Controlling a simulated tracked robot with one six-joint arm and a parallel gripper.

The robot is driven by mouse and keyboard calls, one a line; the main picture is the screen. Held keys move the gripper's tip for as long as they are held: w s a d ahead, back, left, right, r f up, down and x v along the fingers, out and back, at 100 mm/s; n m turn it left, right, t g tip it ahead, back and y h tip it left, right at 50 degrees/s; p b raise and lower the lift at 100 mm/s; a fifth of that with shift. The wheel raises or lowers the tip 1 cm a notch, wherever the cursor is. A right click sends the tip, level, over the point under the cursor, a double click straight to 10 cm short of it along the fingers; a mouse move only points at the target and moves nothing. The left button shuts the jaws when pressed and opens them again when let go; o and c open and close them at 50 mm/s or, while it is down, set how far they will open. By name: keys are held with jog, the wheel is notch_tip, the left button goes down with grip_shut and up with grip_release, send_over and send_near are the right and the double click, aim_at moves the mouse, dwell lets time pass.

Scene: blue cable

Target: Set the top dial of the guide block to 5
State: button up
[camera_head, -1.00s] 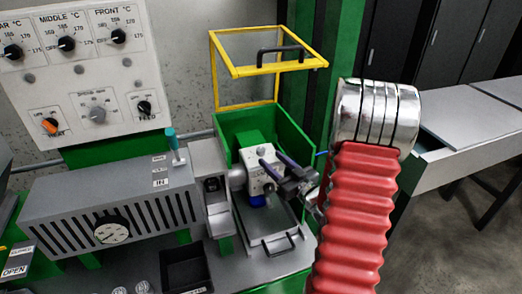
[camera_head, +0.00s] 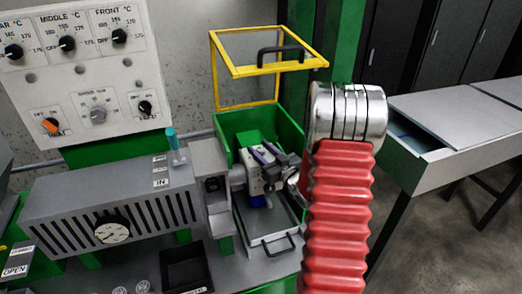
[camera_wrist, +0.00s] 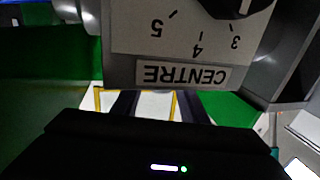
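The guide block (camera_head: 252,182) is a pale block on the machine's nozzle end, inside the green guard, in the head view. My gripper (camera_head: 259,155) is at its upper right and partly covers it. In the wrist view, a grey face of the block (camera_wrist: 150,42) shows upside down, with 5, 4, 3 and a CENTRE label (camera_wrist: 185,75). A black dial (camera_wrist: 238,8) is cut off by the top edge; its exact setting is unclear. My gripper's two dark fingers (camera_wrist: 158,104) stand apart with nothing between them. The top dial cannot be identified for certain.
A yellow-framed guard (camera_head: 262,70) stands open behind the block. A metal tray with a handle (camera_head: 268,222) lies below. The grey slotted barrel housing (camera_head: 110,215) is at left, with a control panel (camera_head: 85,75) above. A black bin (camera_head: 186,268) sits in front.

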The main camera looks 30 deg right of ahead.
jog(key=c, duration=0.9)
jog(key=shift+r+m+g+h, duration=0.15)
jog(key=shift+m+h, duration=0.55)
jog(key=shift+h, duration=0.45)
jog(key=shift+f+m+g+h, duration=0.15)
jog(key=shift+m+h, duration=0.55)
jog(key=shift+h, duration=0.45)
jog(key=shift+r, duration=0.1)
jog(key=o, duration=1.1)
jog(key=shift+s, duration=0.1)
